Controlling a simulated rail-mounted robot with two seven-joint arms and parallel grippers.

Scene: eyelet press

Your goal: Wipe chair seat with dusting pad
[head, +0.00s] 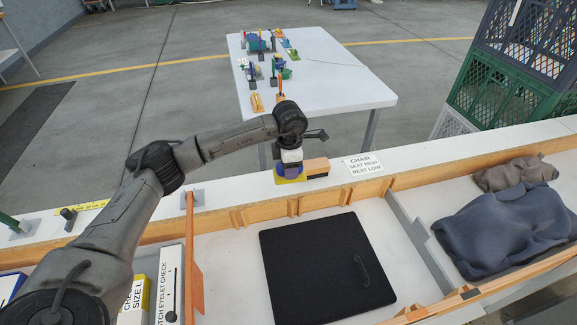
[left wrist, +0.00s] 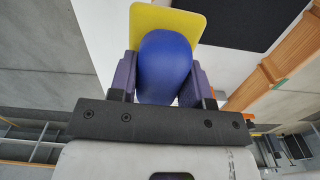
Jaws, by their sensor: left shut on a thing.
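The dusting pad has a rounded blue grip and a flat yellow base (head: 292,178). It also shows in the left wrist view (left wrist: 165,62). My left gripper (head: 290,162) is shut on the blue grip, which sits between its two purple fingers in the left wrist view (left wrist: 165,85). The pad is at the white ledge behind the trays; I cannot tell whether it touches. A black square panel (head: 325,268), seemingly the chair seat, lies flat in the middle compartment, nearer than the pad and apart from it. A thin curved line marks its right part. My right gripper is out of view.
A wooden block (head: 316,167) is just right of the pad. A sign (head: 362,166) reads "CHAIR SEAT HIGH REST LOW". A wooden rail (head: 260,213) edges the compartment. Blue-grey cloth (head: 505,230) lies at right; an orange upright (head: 191,255) stands left. Crates (head: 500,90) stack behind.

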